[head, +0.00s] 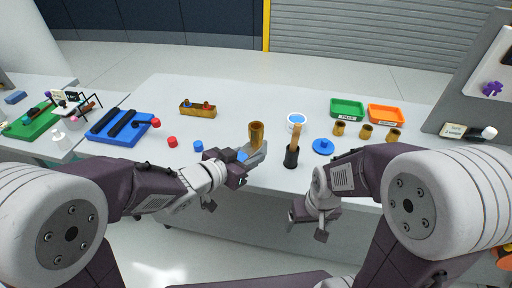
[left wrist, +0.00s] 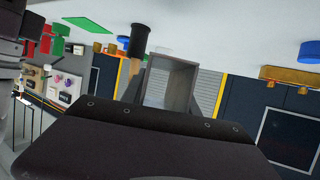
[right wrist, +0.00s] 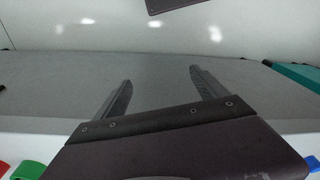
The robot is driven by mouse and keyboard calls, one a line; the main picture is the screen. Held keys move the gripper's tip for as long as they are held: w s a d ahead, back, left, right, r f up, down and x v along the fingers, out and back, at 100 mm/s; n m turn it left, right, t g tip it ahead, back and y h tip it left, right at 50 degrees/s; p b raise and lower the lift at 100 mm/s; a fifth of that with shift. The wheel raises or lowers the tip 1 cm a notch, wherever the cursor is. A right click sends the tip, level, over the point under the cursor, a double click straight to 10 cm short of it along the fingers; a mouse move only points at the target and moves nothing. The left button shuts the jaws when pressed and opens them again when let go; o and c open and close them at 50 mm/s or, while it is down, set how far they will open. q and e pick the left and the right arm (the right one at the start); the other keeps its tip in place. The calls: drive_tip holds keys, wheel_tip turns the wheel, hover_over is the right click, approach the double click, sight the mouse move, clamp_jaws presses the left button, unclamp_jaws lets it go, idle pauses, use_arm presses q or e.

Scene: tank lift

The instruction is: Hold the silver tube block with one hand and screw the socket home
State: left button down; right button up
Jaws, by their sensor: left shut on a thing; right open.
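My left gripper (head: 246,158) is shut on the silver tube block (head: 258,154), near the table's front edge. In the left wrist view the grey block (left wrist: 170,82) sits between the fingers. A brass socket (head: 256,132) shows upright directly above the block in the head view; how deep it sits in the block is hidden. My right gripper (head: 308,222) is open and empty, low in front of the table edge and right of the block. The right wrist view shows its two fingers apart (right wrist: 160,90) with nothing between them.
A blue knobbed disc (head: 323,146), several brass pieces (head: 366,131), a green tray (head: 347,109) and an orange tray (head: 385,114) lie further right. A blue rack (head: 120,127) is left.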

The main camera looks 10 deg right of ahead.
use_arm(q)
drive_tip(key=s+a+m+g, duration=0.1)
drive_tip(key=s+a+m+h, duration=0.1)
drive_tip(key=shift+s+a+f+g+h, duration=0.2)
drive_tip(key=shift+a+f+g+h, duration=0.1)
drive_tip(key=shift+a+f+g, duration=0.1)
drive_tip(key=shift+s+a+f+m+g+h, duration=0.1)
drive_tip(key=shift+s+a+m+g+h, duration=0.25)
drive_tip(key=shift+s, duration=0.2)
use_arm(e)
drive_tip(key=o, duration=0.4)
drive_tip(key=shift+r, duration=0.1)
drive_tip(key=r, duration=0.4)
drive_tip(key=s+r, duration=0.1)
drive_tip(key=r, duration=0.6)
drive_tip(key=shift+s+d+r, duration=0.1)
drive_tip(key=shift+s+r, duration=0.05)
drive_tip(key=shift+r, duration=0.25)
